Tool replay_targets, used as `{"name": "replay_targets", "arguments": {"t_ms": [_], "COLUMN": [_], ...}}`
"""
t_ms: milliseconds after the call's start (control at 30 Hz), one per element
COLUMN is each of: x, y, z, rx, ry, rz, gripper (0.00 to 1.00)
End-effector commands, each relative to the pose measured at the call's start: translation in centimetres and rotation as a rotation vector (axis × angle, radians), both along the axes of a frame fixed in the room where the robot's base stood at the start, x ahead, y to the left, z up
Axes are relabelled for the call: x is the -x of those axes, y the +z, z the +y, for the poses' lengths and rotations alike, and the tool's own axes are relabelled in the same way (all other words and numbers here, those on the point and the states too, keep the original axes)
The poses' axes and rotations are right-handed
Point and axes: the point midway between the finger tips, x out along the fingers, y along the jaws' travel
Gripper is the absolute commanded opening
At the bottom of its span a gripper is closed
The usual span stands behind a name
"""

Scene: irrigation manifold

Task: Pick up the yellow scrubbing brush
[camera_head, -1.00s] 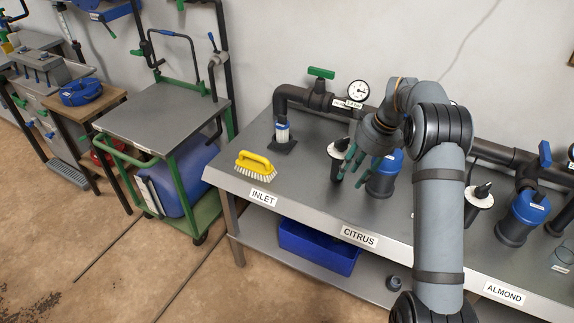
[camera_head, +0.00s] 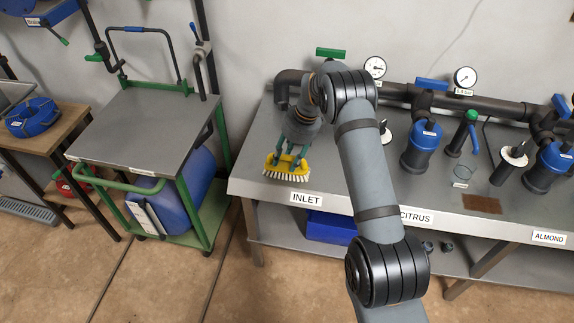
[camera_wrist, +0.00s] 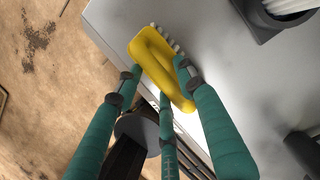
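The yellow scrubbing brush (camera_head: 271,164) sits on the metal bench top near its front left corner, above the INLET label, bristles toward the bench. My gripper (camera_head: 287,156) is down over it with its green fingers pointing at the bench. In the wrist view the brush (camera_wrist: 149,52) lies between the spread fingers of my gripper (camera_wrist: 158,80). The fingers stand apart on either side of the yellow handle and look open. Contact with the handle is not clear. My arm hides part of the bench behind the gripper.
The bench edge (camera_head: 262,190) runs close in front of the brush. Dark pipework and blue-topped filter housings (camera_head: 421,145) line the back and right. A grey-topped green trolley (camera_head: 148,127) stands left, beyond a gap. A blue bin (camera_head: 330,228) sits below the bench.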

Motion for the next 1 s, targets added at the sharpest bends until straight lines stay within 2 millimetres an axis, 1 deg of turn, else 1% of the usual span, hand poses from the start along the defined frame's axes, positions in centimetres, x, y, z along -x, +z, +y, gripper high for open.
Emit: {"name": "replay_targets", "arguments": {"t_ms": [467, 1000], "x": [-0.01, -0.01], "y": [-0.18, -0.1], "z": [0.07, 0.06], "rx": [0.0, 0.0], "ry": [0.001, 0.001], "rz": [-0.001, 0.0], "gripper": [0.39, 0.07]}}
